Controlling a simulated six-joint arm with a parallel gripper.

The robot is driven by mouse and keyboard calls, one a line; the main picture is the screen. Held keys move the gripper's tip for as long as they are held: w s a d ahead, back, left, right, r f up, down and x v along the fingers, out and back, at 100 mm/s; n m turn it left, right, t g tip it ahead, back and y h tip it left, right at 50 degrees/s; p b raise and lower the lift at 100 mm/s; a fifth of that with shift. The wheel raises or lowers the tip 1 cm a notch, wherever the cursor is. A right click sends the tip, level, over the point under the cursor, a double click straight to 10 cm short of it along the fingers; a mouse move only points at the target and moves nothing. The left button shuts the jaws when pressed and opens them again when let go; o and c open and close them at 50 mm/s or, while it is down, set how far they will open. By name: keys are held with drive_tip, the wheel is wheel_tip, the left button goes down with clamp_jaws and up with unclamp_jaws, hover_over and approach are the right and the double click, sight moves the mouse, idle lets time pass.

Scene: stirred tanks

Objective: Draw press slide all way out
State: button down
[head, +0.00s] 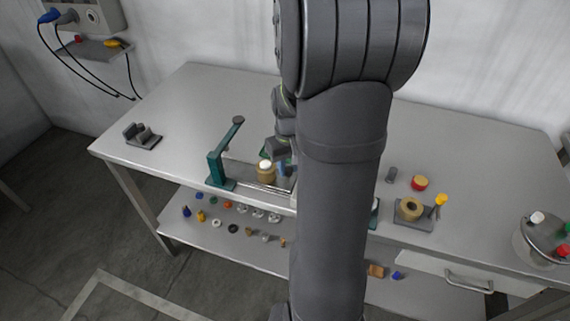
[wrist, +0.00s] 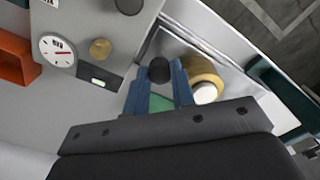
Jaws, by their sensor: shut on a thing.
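The press has a teal upright with an arm (head: 222,155) at the left of the bench, beside pale rails. A tan cylinder with a white top (head: 265,173) sits at the rails, right of the upright; it also shows in the wrist view (wrist: 207,75). My gripper (head: 282,168) is low beside this cylinder, partly hidden by my arm. In the wrist view its blue fingers (wrist: 159,76) are shut on a black knob (wrist: 159,67), apparently the slide's handle. The knob's link to the slide is hidden. I cannot tell how far out the slide is.
A grey box with a dial (wrist: 62,50) stands close to the fingers in the wrist view. An orange tray (wrist: 14,58) is at its left. The bench (head: 180,105) is clear at the back left. Small parts fill the lower shelf (head: 180,228).

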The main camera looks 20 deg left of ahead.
drive_tip(key=c, duration=1.2)
unclamp_jaws()
drive_tip(key=shift+d, duration=0.3)
drive_tip(key=shift+a, duration=0.1)
drive_tip(key=shift+r, duration=0.25)
wheel_tip(320, 180, up, 17)
drive_tip(key=shift+f, duration=0.15)
wheel_tip(320, 180, down, 17)
drive_tip(key=shift+f, duration=0.1)
drive_tip(key=shift+a, duration=0.25)
